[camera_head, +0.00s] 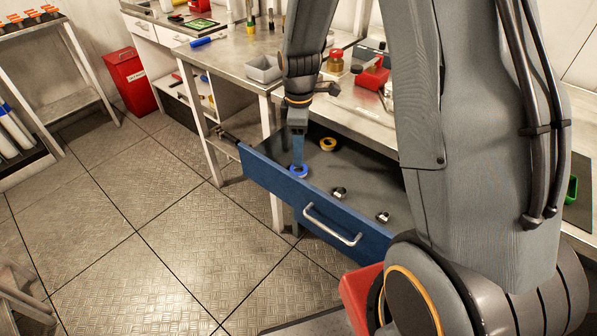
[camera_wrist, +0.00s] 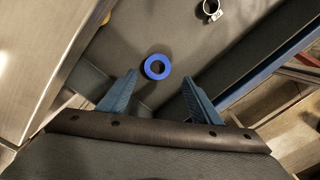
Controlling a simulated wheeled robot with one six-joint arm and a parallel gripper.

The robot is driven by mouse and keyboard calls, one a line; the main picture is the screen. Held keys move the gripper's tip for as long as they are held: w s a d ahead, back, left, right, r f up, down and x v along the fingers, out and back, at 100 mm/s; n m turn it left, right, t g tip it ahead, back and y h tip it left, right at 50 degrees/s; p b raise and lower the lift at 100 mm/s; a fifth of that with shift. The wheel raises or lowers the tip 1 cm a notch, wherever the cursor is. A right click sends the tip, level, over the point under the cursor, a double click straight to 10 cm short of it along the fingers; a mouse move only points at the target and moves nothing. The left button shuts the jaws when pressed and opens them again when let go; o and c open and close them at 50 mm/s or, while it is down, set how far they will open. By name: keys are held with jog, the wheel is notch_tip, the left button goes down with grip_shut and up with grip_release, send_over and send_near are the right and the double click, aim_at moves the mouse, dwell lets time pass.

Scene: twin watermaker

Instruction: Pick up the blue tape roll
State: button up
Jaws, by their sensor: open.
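The blue tape roll (camera_head: 299,171) lies flat on the dark floor of the open blue drawer (camera_head: 300,199), near its front left corner. In the wrist view the blue tape roll (camera_wrist: 157,67) lies just beyond the fingertips, roughly centred between them. My gripper (camera_head: 298,160) points down into the drawer from above, at the roll. In the wrist view my gripper (camera_wrist: 158,80) has its two blue fingers wide apart with nothing between them. How far the fingertips are above the drawer floor I cannot tell.
A yellow tape roll (camera_head: 328,144) lies behind the blue one. Two metal clamps (camera_head: 338,193) (camera_head: 383,217) lie to the right in the drawer. The drawer front and the bench edge lie close around my gripper. A grey bin (camera_head: 264,69) stands on the bench.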

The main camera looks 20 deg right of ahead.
aim_at(299, 172)
jog(key=shift+w+f+p, duration=0.15)
jog(key=shift+f+p, duration=0.4)
jog(key=shift+f, duration=1.25)
jog(key=shift+w+f+p, duration=0.15)
jog(key=shift+f+p, duration=0.4)
jog(key=shift+f, duration=1.25)
jog(key=c, duration=1.1)
